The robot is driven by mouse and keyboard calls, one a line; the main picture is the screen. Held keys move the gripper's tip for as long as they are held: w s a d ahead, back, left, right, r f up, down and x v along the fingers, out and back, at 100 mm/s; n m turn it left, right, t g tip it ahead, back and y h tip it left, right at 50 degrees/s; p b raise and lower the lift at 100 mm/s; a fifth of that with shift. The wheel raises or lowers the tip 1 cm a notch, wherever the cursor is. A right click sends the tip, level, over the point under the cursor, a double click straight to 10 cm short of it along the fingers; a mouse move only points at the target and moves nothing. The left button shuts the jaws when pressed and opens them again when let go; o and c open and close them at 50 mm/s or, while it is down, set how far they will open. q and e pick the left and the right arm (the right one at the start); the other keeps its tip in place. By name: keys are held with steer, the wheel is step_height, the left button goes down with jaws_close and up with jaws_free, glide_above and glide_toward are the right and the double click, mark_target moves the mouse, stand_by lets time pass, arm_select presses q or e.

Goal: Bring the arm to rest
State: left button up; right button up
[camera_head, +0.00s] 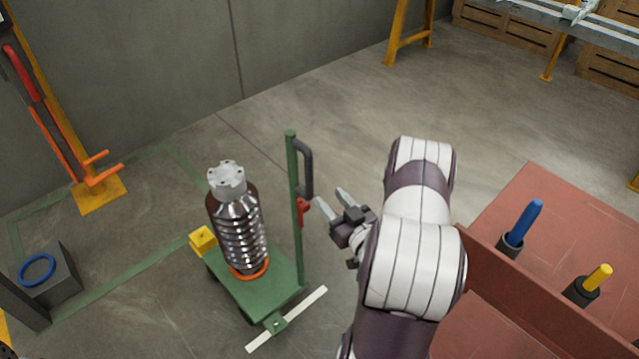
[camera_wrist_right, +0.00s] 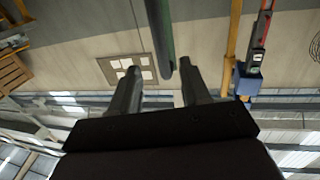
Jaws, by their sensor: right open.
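My right arm (camera_head: 412,240) reaches in from the bottom of the head view, bent, with white and dark purple covers. My right gripper (camera_head: 333,203) is open and empty, just right of the green post (camera_head: 293,215) of a small cart, near its red lever (camera_head: 302,211). In the right wrist view, the two fingers of the right gripper (camera_wrist_right: 160,88) stand apart with nothing between them, and a dark green bar (camera_wrist_right: 160,35) shows beyond them. My left gripper is not in view.
The green cart (camera_head: 268,291) carries a ribbed metallic insulator (camera_head: 238,235). A reddish workbench (camera_head: 575,225) with a blue-handled tool (camera_head: 524,220) and a yellow-handled tool (camera_head: 595,280) stands right of my arm. An orange stand (camera_head: 97,195) is at the left wall. Floor behind my arm is clear.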

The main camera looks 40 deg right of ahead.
steer(key=shift+s+a, duration=0.1)
steer(key=shift+s, duration=0.75)
